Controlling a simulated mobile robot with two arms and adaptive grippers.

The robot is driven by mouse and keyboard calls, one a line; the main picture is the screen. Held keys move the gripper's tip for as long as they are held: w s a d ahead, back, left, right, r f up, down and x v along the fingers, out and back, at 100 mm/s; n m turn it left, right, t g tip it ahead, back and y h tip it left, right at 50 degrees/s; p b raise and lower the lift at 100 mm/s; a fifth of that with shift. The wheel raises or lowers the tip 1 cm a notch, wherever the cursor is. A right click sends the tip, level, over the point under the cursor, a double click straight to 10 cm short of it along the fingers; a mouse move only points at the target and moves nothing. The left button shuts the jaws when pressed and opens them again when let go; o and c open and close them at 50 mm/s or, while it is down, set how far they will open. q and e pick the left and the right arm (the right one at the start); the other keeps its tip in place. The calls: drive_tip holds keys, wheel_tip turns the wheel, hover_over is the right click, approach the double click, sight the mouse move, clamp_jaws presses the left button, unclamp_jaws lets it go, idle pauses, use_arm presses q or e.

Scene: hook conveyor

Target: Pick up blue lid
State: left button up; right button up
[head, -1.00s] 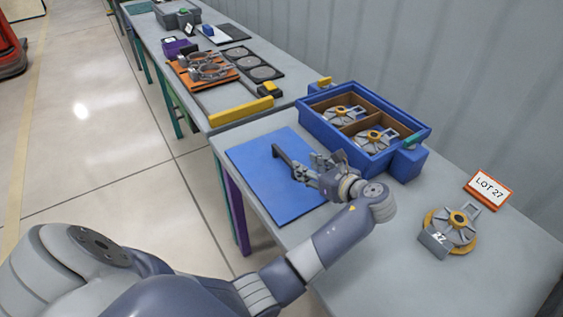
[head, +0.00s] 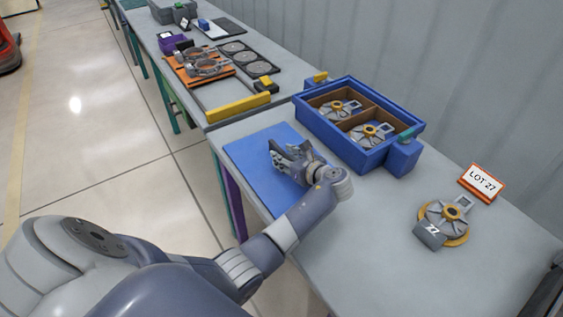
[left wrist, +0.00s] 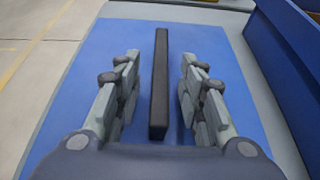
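The blue lid (head: 252,150) lies flat on the grey table, left of the blue crate. It also fills the middle of the left wrist view (left wrist: 215,55). Its dark bar handle (left wrist: 160,85) runs lengthwise there, between the two fingers. My left gripper (head: 279,154) is over the lid, with its fingers open on both sides of the handle; gaps show on each side (left wrist: 160,95). In the head view the gripper hides the handle. My right gripper is not in view.
The open blue crate (head: 338,160) holds metal round parts (head: 369,134) in brown compartments. Another such part (head: 445,221) sits at right near the LOT 27 sign (head: 483,179). A yellow bar (head: 238,108) and an orange tray (head: 190,80) lie on the table beyond.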

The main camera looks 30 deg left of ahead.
use_arm(q)
clamp_jaws()
drive_tip(key=shift+r, duration=0.15)
